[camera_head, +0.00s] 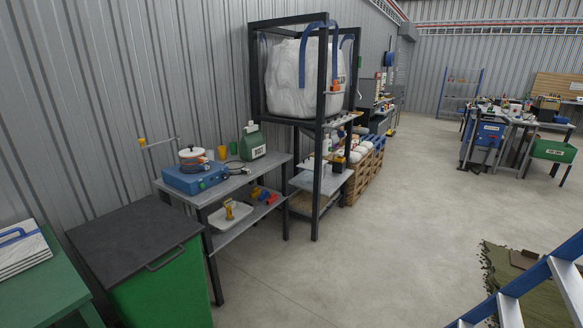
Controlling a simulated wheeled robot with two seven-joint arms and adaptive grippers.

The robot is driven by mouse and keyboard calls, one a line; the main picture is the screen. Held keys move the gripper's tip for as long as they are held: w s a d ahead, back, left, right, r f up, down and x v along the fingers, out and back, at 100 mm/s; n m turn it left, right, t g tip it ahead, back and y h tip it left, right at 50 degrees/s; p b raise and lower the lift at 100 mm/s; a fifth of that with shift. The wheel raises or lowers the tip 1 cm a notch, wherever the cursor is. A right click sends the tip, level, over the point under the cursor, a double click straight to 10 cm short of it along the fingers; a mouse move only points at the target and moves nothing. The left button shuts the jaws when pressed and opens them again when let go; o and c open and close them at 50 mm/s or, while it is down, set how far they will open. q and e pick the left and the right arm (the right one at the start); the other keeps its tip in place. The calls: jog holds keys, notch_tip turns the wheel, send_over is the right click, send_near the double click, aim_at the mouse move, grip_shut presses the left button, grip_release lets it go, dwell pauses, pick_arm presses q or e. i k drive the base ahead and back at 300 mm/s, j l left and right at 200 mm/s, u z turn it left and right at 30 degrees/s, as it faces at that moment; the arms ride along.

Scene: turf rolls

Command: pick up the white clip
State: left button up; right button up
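I cannot make out the white clip for certain. A small white piece (251,125) sits at the top of a dark green labelled container or bag (252,144); it is too small to tell whether it is a clip. The green item stands upright at the back right of a grey workbench (272,166). Neither of my grippers shows in the head view.
A blue device (195,177) with a round pot stands on the bench, with yellow and green cups behind. A green bin (163,285) with a dark lid is in front. A black rack (319,180) holds a white bulk bag. Open floor (370,240) lies right; a blue ladder-like frame (535,280) is nearby.

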aim_at(251, 128)
jog(key=i, duration=1.9)
jog(key=i+u, duration=0.2)
jog(key=i, duration=0.2)
jog(key=i+l+u, duration=0.2)
jog(key=i, duration=0.2)
jog(key=i+l+u, duration=0.15)
jog(key=i, duration=0.3)
jog(key=i+l+u, duration=0.2)
jog(key=i, duration=0.15)
